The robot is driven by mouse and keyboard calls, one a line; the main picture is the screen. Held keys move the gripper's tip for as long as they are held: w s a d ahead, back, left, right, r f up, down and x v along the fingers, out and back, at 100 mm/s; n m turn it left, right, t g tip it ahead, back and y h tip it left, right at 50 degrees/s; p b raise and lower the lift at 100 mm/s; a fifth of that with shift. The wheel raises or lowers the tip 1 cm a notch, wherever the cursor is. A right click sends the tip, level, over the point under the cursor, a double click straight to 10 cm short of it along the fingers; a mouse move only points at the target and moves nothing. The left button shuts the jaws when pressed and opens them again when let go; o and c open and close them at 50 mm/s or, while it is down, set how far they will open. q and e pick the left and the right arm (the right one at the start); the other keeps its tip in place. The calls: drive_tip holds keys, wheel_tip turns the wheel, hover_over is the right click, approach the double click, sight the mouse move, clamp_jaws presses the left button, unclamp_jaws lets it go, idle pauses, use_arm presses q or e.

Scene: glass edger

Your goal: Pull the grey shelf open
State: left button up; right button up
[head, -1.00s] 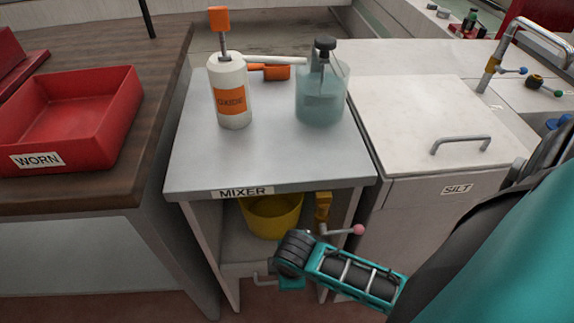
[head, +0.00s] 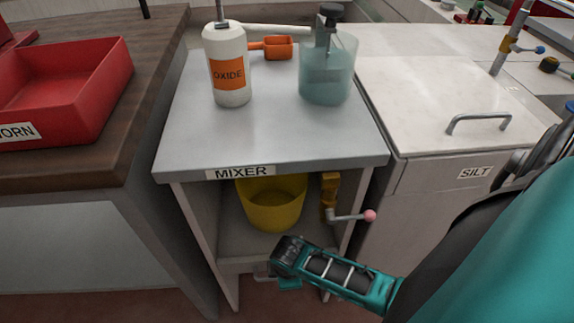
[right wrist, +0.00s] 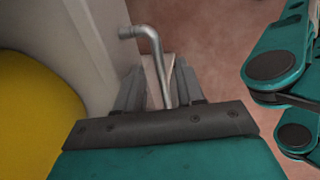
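The grey shelf (head: 232,242) is the low board inside the mixer stand, with a yellow bucket (head: 275,205) on it. A grey bar handle is at its front edge, mostly hidden behind my right gripper (head: 270,274) in the head view. In the right wrist view the bent metal handle (right wrist: 149,45) runs down between the two fingers of the right gripper (right wrist: 160,84). The fingers stand apart on either side of the bar; I cannot tell whether they touch it. My left gripper is in neither view.
The stand's top (head: 270,140) bears an oxide bottle (head: 229,75), a glass jar (head: 327,75) and an orange scoop (head: 277,48). The silt cabinet (head: 430,215) stands close on the right. Floor shows below.

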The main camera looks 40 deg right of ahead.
clamp_jaws()
idle(0.4)
idle(0.4)
